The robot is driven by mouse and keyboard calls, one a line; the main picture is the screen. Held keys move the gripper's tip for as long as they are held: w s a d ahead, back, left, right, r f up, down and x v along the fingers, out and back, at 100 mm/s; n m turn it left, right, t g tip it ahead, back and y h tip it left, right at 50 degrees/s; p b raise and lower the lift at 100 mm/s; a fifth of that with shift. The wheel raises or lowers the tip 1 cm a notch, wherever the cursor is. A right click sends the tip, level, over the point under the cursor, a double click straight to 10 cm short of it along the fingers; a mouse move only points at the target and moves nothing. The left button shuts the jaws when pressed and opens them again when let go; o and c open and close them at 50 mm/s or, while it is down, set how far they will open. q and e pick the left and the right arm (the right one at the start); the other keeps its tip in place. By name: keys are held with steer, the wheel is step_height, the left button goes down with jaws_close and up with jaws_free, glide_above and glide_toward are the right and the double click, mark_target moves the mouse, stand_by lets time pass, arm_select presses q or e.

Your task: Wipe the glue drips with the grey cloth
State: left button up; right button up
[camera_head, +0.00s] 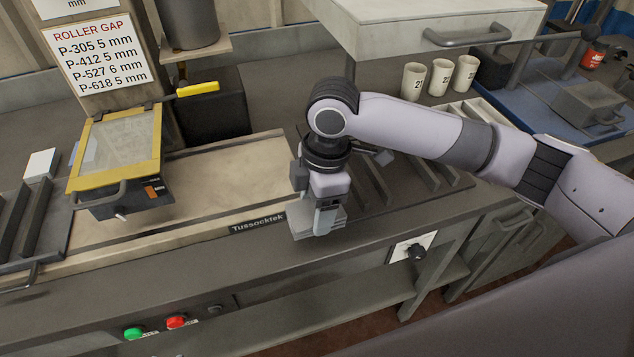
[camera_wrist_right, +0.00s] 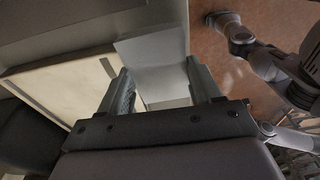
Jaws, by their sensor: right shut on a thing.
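My right gripper (camera_head: 322,214) is low over the front edge of the bench, at the right end of the beige belt (camera_head: 225,175). It is shut on a light grey piece, which looks like the grey cloth (camera_head: 302,220). In the right wrist view the cloth (camera_wrist_right: 152,58) shows as a flat grey sheet between and beyond the two fingers. I cannot tell whether it touches the bench. I cannot make out any glue drips; the gripper and cloth hide the surface beneath them. My left gripper does not show in the head view.
A yellow-framed box (camera_head: 118,150) stands over the belt's left end. Dark slotted trays (camera_head: 375,185) lie right of the gripper. Several numbered cups (camera_head: 439,77) stand behind my right arm. Green (camera_head: 133,333) and red (camera_head: 176,321) buttons and a black knob (camera_head: 417,252) are on the front.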

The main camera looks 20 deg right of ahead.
steer(key=shift+r, duration=1.15)
steer(key=shift+d, duration=0.1)
